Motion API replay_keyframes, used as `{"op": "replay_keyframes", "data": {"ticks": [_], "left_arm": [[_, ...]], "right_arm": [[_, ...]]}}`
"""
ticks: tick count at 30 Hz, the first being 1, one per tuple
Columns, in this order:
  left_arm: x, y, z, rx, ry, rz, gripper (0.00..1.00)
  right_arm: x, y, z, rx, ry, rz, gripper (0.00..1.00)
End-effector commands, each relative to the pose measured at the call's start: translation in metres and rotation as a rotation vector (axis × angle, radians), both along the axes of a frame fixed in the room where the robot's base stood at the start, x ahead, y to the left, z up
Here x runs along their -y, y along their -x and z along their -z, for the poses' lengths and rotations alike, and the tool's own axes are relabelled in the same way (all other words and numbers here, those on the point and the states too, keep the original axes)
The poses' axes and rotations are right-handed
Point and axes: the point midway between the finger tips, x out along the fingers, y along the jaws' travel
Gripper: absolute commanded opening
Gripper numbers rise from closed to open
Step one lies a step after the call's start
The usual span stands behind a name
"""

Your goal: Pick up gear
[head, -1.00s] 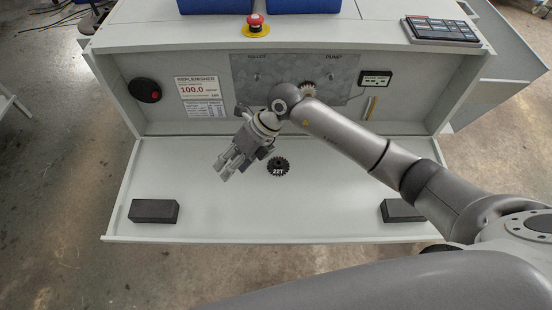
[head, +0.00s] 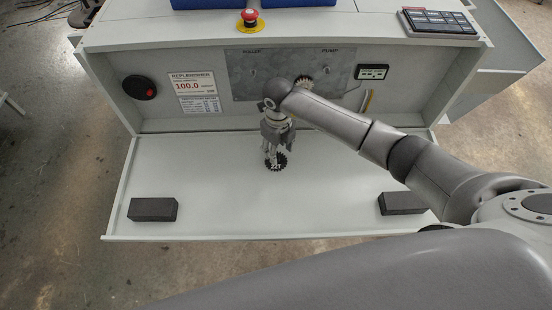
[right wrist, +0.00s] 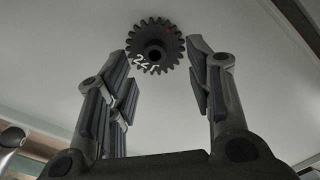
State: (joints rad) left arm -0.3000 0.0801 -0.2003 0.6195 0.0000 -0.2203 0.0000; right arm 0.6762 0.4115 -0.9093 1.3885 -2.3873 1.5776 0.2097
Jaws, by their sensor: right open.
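The black gear (head: 276,163), marked 22T, lies flat on the white shelf (head: 230,205) of the machine. My right gripper (head: 272,155) points down right over it and partly covers it in the head view. In the right wrist view the gear (right wrist: 155,46) lies just beyond the fingertips, roughly midway between them. The right gripper (right wrist: 160,65) is open with nothing between its fingers. My left gripper is not in view.
Two dark blocks sit on the shelf, one at the left (head: 153,209) and one at the right (head: 403,203). A red stop button (head: 249,15) is on top. The shelf's front middle is clear.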

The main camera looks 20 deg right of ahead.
Motion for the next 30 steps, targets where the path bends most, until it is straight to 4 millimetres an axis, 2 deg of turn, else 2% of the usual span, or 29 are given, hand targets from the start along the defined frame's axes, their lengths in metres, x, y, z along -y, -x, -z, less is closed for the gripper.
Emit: {"op": "replay_keyframes", "data": {"ticks": [4,9,18,27,30], "left_arm": [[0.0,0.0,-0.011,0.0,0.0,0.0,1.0],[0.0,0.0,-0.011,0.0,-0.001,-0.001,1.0],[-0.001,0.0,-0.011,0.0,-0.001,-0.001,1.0],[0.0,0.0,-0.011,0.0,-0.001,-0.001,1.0],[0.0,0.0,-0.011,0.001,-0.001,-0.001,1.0]], "right_arm": [[-0.007,0.002,0.018,-0.005,-0.001,0.001,0.48],[-0.005,0.0,0.036,-0.002,0.0,0.002,0.48],[-0.005,0.0,0.04,0.0,-0.001,0.0,0.48],[-0.005,0.0,0.04,0.0,-0.001,0.0,0.09],[-0.005,0.0,0.04,0.0,-0.001,0.001,0.0]]}}
